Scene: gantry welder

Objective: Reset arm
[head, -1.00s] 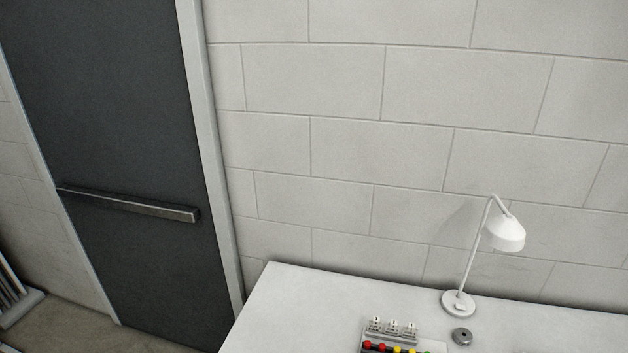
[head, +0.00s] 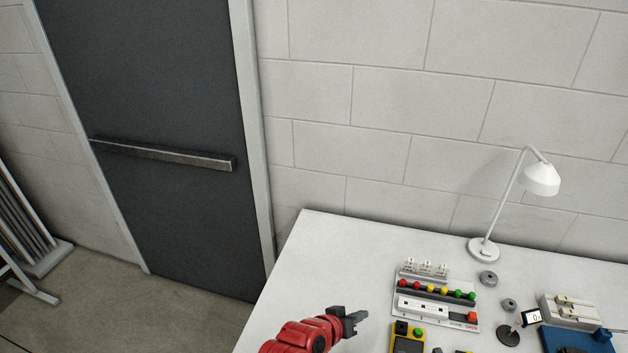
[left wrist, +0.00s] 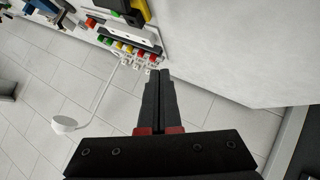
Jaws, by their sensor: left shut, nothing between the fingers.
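My left gripper (head: 355,319) shows at the bottom of the head view, at the end of my red arm, above the left part of the white table (head: 322,262). In the left wrist view its two black fingers (left wrist: 160,75) lie together, shut with nothing between them. A panel with red, yellow and green buttons (head: 437,290) lies to the right of the gripper, apart from it. My right gripper is in neither view.
A white desk lamp (head: 541,180) stands at the back of the table. A yellow device (head: 408,342), small grey discs (head: 488,278) and a blue fixture (head: 575,341) are on the table. A dark door (head: 150,90) with a bar stands at the left. The table's back left corner is clear.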

